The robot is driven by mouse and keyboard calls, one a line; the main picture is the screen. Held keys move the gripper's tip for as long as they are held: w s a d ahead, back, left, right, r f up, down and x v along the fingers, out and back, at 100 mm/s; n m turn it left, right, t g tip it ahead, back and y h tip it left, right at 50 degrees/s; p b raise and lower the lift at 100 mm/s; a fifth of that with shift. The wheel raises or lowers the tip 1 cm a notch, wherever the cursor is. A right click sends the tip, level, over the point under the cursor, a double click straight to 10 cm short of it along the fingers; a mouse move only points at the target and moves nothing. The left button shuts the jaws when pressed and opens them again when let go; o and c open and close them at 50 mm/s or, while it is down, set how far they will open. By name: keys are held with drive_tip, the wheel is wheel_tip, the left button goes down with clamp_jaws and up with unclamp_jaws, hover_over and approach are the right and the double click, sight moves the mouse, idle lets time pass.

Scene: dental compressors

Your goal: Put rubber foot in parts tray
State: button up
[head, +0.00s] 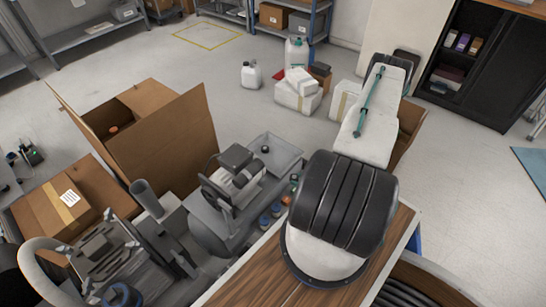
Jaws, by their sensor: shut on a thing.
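A grey shallow tray (285,156), which looks like the parts tray, sits behind the compressor (236,180) near the middle of the head view. A small dark round thing (265,149) shows at the tray; I cannot tell whether it is a rubber foot or lies inside. My arm rises from the wooden bench at the right and reaches away from the camera. Its far part is hidden behind my own upper link. My gripper is not visible, and neither is anything it holds.
An open cardboard box (165,140) stands behind the compressor. A closed carton (65,198) and grey machinery (110,262) fill the lower left. Small coloured items (277,211) lie by the wooden bench (258,278). White jugs (252,76) and boxes (298,95) stand on the floor beyond.

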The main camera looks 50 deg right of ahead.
drive_tip(key=shift+w+a, duration=0.3)
drive_tip(key=shift+a, duration=0.15)
hover_over(286, 163)
drive_tip(key=shift+s+a+f, duration=0.4)
drive_tip(key=shift+f, duration=0.3)
drive_tip(key=f, duration=0.2)
drive_tip(key=shift+w+d+f, duration=0.2)
drive_tip(key=shift+w+f, duration=0.1)
drive_tip(key=shift+f, duration=0.45)
drive_tip(key=shift+f, duration=0.1)
